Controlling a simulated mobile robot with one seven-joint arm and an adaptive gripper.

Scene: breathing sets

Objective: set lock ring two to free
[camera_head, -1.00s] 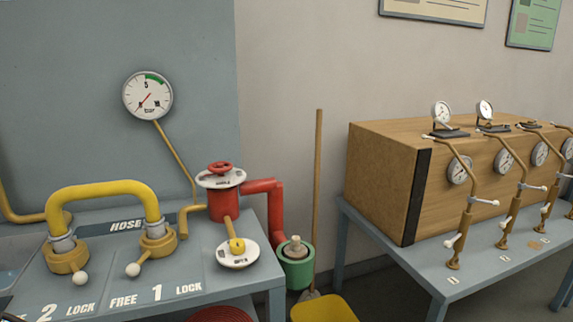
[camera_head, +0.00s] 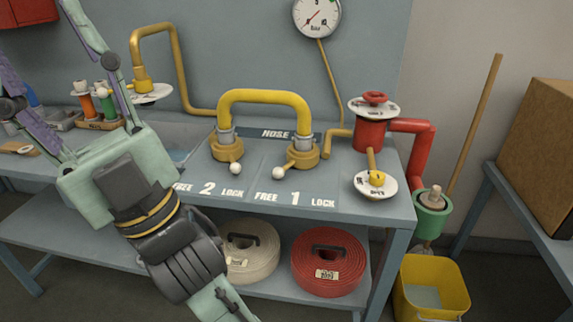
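Lock ring two (camera_head: 226,152) is the brass collar under the left end of the yellow hose (camera_head: 265,97). Its white-knobbed lever (camera_head: 236,168) points forward and slightly right, toward the LOCK side of its label (camera_head: 207,189). Lock ring one (camera_head: 302,153) is under the hose's right end; its lever knob (camera_head: 278,173) points left, toward FREE. My gripper (camera_head: 35,42) is at the left, its two fingers spread wide with nothing seen between them. Its fingertips run to the picture's edge. It is apart from ring two, and my wrist partly covers the bench front.
A red valve (camera_head: 370,134) and a white dial (camera_head: 377,185) stand at the bench's right end. A brass pipe (camera_head: 180,70) rises behind. Coloured cylinders (camera_head: 106,103) stand at the left. Hose coils lie on the lower shelf; a yellow bucket (camera_head: 436,285) stands right.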

